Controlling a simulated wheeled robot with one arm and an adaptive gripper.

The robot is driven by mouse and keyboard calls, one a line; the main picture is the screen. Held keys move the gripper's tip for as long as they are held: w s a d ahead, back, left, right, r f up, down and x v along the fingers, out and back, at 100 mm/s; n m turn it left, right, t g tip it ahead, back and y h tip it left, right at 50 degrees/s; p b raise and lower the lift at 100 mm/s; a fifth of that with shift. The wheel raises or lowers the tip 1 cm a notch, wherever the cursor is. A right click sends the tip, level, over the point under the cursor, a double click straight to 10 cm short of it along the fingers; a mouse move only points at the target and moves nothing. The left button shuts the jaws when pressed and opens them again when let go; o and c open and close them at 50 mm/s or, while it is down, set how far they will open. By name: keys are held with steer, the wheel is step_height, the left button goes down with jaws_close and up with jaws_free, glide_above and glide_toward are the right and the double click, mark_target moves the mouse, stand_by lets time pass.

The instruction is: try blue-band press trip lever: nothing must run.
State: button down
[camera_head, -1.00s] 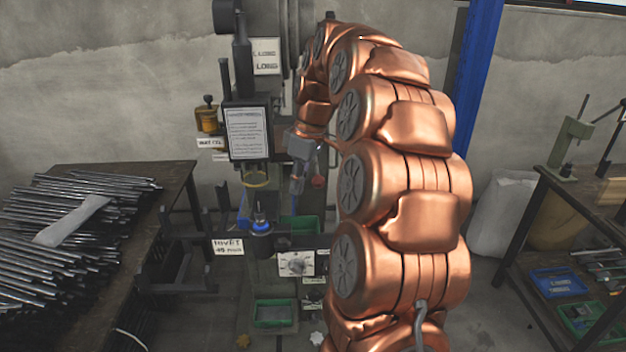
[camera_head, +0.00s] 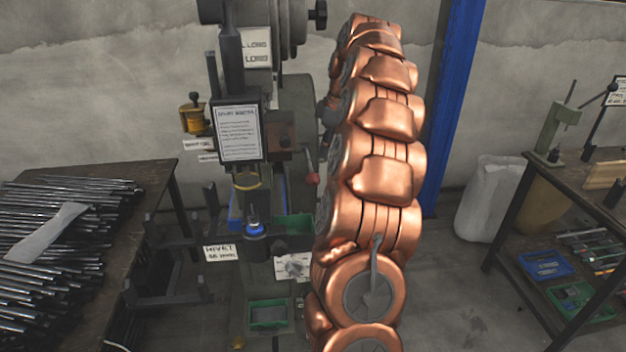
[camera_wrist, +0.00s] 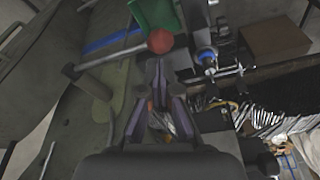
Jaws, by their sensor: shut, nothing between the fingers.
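The press (camera_head: 284,110) with a blue band (camera_head: 256,229) around its lower tool stands in the middle of the head view. A lever with a red ball end (camera_head: 312,178) hangs at its right side, beside my arm. In the wrist view the red ball (camera_wrist: 160,41) sits on a grey rod, just beyond my fingertips. My gripper (camera_wrist: 160,98) is shut and empty; I see no clear contact with the ball. My arm hides the gripper in the head view. I see no sign that the press is running, though stills cannot settle this.
A table with many metal rods (camera_head: 65,215) stands at the left. A green bin (camera_head: 268,314) sits low on the press. A bench (camera_head: 540,168) with a small green hand press (camera_head: 557,130) stands at the right. A white sack (camera_head: 490,198) stands by the wall.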

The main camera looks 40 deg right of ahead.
mark_target(317, 175)
steer(key=shift+f, duration=0.15)
steer(key=shift+b+x, duration=0.85)
steer(key=shift+x, duration=2.5)
steer(key=shift+s+d+b+x, duration=0.15)
steer(key=shift+b+x, duration=0.3)
steer(key=shift+x, duration=0.3)
steer(key=shift+s+d+b+x, duration=0.15)
steer(key=shift+b+x, duration=0.3)
steer(key=shift+x, duration=0.3)
steer(key=shift+s+a+b+x, duration=0.15)
steer(key=shift+b+x, duration=0.3)
steer(key=shift+x, duration=0.3)
steer(key=shift+d, duration=0.1)
